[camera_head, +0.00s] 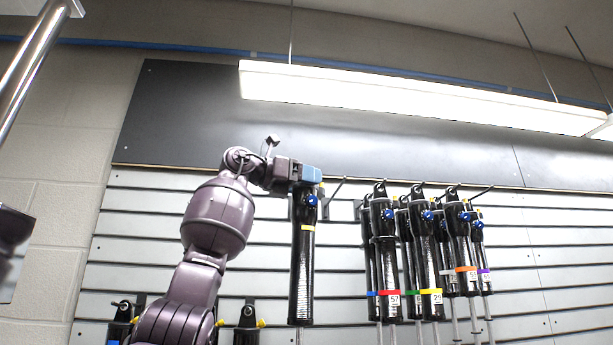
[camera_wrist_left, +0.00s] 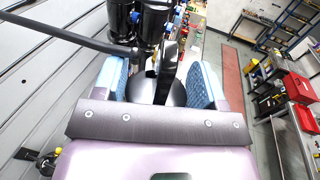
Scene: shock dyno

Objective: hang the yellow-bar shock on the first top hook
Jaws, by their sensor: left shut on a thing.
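My left gripper (camera_head: 312,174) is high up at the slatted wall, shut on the top end of a black shock with a yellow bar (camera_head: 301,275). The shock hangs upright below the fingers, with a blue knob near its top. In the left wrist view the blue finger pads (camera_wrist_left: 158,85) stand either side of the shock's dark top end (camera_wrist_left: 170,62). The bare first top hook (camera_head: 337,187) sticks out just right of the gripper in the head view. A dark rod (camera_wrist_left: 70,35), apparently that hook, reaches close to the shock's top in the wrist view. The eye's exact alignment is unclear. My right gripper is out of view.
Several black shocks with coloured bands (camera_head: 388,255) hang on hooks to the right. More shock tops (camera_head: 247,322) show lower down. A lit lamp (camera_head: 400,95) hangs above. Red boxes (camera_wrist_left: 300,88) and shelving stand far off at the right of the wrist view.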

